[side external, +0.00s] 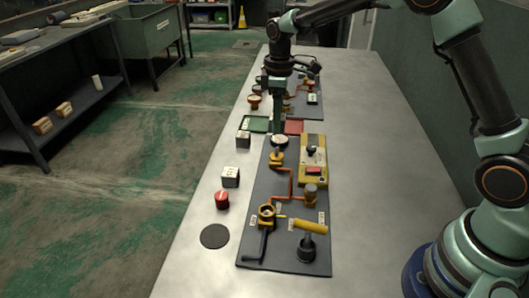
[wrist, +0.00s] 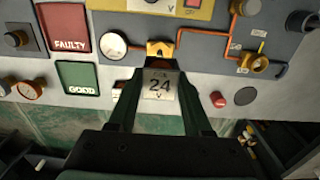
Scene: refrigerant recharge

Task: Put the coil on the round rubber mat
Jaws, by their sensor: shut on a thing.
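My gripper (wrist: 160,75) is shut on the coil (wrist: 159,84), a block with a pale face marked 24 V, seen in the wrist view. In the side view my gripper (side external: 277,129) is over the far part of the work area, near the round gauge; the coil is not clear there. The round rubber mat (side external: 214,236) is a dark, empty disc on the bench at the near left, well away from my gripper. The mat (wrist: 245,96) also shows at the right in the wrist view, beside the red knob.
A grey board (side external: 262,238) carries a gauge (side external: 279,140), orange pipes and valves. Green GOOD (wrist: 77,77) and red FAULTY (wrist: 65,27) trays lie beyond.

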